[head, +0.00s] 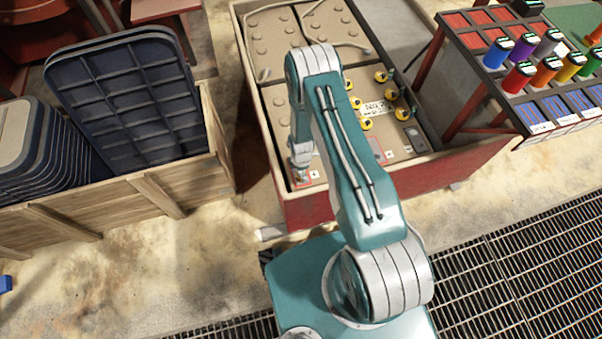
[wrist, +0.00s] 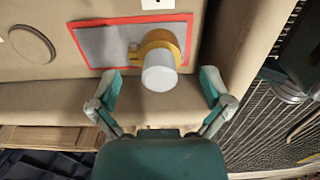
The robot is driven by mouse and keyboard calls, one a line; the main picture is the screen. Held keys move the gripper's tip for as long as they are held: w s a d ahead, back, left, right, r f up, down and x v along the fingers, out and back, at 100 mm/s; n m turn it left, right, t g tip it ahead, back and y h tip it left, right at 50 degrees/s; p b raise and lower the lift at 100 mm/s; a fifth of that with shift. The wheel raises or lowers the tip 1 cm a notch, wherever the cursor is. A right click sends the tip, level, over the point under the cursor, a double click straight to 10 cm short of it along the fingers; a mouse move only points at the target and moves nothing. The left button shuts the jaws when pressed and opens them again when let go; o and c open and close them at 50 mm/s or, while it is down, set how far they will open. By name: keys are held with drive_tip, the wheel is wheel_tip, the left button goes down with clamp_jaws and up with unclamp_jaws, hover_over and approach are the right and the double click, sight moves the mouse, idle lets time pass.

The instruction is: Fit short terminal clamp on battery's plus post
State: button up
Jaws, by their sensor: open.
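In the wrist view a brass-yellow clamp (wrist: 160,42) with a small lug on its left appears to sit around a pale grey post (wrist: 159,76). The post's end projects past the ring toward the camera. Behind them is a grey plate with a red border (wrist: 103,47) on the tan battery top. My gripper (wrist: 161,86) is open, one finger on each side of the post, with gaps visible on both sides. In the head view my gripper (head: 301,172) is at the near left corner of the battery (head: 340,146); the clamp is hard to make out there.
The battery stands in a red-sided box (head: 345,203), whose tan rim (wrist: 185,104) runs close by my fingers. Yellow caps (head: 366,124) stand on the battery. A wooden crate (head: 165,190) of dark trays is left; a rack of coloured items (head: 500,75) is right.

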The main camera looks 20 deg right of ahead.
wheel_tip(320, 180, up, 9)
drive_tip(key=shift+r, duration=0.1)
idle(0.8)
